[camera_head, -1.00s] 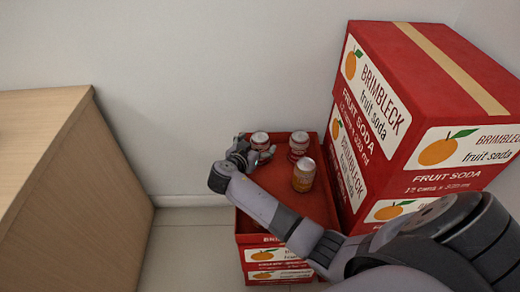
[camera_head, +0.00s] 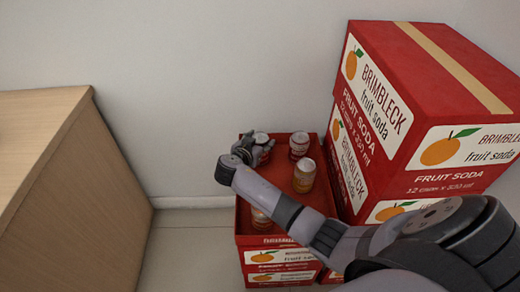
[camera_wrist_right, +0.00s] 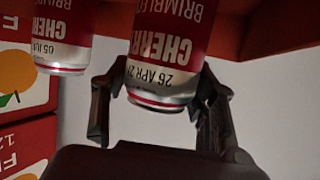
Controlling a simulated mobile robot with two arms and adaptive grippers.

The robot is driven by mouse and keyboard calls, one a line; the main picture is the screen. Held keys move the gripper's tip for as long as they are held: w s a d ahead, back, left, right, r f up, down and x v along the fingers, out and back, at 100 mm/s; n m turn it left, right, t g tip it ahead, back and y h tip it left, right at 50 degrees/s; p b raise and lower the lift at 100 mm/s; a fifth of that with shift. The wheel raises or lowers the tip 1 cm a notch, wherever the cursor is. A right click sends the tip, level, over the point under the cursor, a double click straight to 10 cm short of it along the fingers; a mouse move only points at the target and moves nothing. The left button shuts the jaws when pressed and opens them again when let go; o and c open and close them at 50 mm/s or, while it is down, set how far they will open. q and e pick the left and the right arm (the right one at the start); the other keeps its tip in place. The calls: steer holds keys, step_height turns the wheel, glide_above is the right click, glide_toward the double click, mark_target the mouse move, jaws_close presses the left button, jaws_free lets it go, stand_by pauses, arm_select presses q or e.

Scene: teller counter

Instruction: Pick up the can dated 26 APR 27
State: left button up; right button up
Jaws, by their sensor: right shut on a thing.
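A red and white can (camera_wrist_right: 166,50) sits between the fingers of my right gripper (camera_wrist_right: 160,92); its printed date begins "26 APR 2", and the rest is cut off by its curve. In the head view this can (camera_head: 262,139) stands at the back left of the red open tray box (camera_head: 244,215), with my right gripper (camera_head: 250,149) shut on it from the front left. A second red can (camera_wrist_right: 62,40) beside it in the wrist view reads "05 JUN". My left gripper is not in view.
Tall red cartons (camera_head: 395,110) rise at right; a wooden cabinet (camera_head: 70,190) stands left.

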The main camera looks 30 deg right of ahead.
steer(key=c, duration=0.8)
steer(key=shift+c, duration=0.2)
steer(key=shift+r, duration=0.15)
